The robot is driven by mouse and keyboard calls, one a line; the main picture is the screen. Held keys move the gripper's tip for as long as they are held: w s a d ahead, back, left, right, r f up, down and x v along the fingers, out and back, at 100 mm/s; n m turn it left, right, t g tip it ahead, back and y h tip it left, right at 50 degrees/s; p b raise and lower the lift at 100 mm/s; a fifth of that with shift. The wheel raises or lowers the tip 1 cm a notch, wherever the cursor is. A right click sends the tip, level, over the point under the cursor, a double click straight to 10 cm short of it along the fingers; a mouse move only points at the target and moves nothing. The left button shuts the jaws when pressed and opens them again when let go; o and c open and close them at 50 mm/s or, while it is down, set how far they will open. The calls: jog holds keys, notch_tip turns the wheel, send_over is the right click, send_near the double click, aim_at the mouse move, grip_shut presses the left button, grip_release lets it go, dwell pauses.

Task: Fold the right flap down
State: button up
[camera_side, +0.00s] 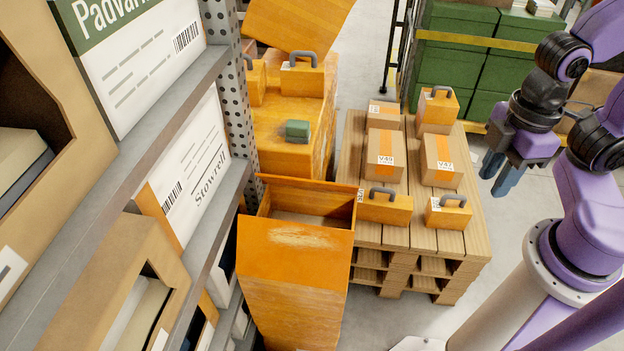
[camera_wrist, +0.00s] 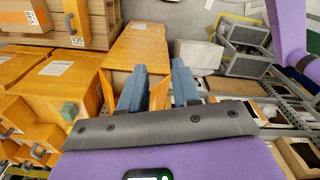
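An open orange box (camera_side: 297,300) stands on the floor between the racks and the pallet in the side view. A broad flap (camera_side: 295,250) slopes out over its near side, and another orange panel (camera_side: 310,185) rises at its far side. Narrow edges stand up at its left and right; I cannot tell for sure which is the right flap. My gripper (camera_side: 495,180) is open and empty, fingers pointing down, well to the right of the box and apart from it. In the wrist view its blue fingers (camera_wrist: 158,88) are spread, with orange upright panels (camera_wrist: 160,95) visible beyond, between them.
A wooden pallet (camera_side: 405,225) with several orange cases and cartons stands between the box and my gripper. A grey rack (camera_side: 165,105) lines the left. Orange blocks with a green case (camera_side: 298,131) stand behind the box. Green crates (camera_side: 450,65) stand at the back right.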

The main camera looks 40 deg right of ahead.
jog(key=shift+w+a, duration=0.2)
grip_shut()
jog(key=m+g, duration=0.2)
jog(key=m, duration=1.5)
send_over(312, 181)
jog(key=s+d, duration=0.3)
notch_tip(312, 181, down, 3)
jog(key=w+d+f+m+y, duration=0.1)
jog(key=w+d+f+m, duration=0.2)
jog(key=w, duration=0.5)
jog(key=shift+m, duration=0.8)
jog(key=s+a+f, duration=0.1)
jog(key=f, duration=0.2)
jog(key=s+a+f, duration=0.1)
jog(key=f, duration=0.3)
jog(key=s+a+f, duration=0.1)
jog(key=a+f, duration=0.1)
jog(key=f, duration=0.2)
jog(key=shift+f, duration=0.25)
jog(key=shift+s+a+f, duration=0.35)
jog(key=shift+a, duration=0.05)
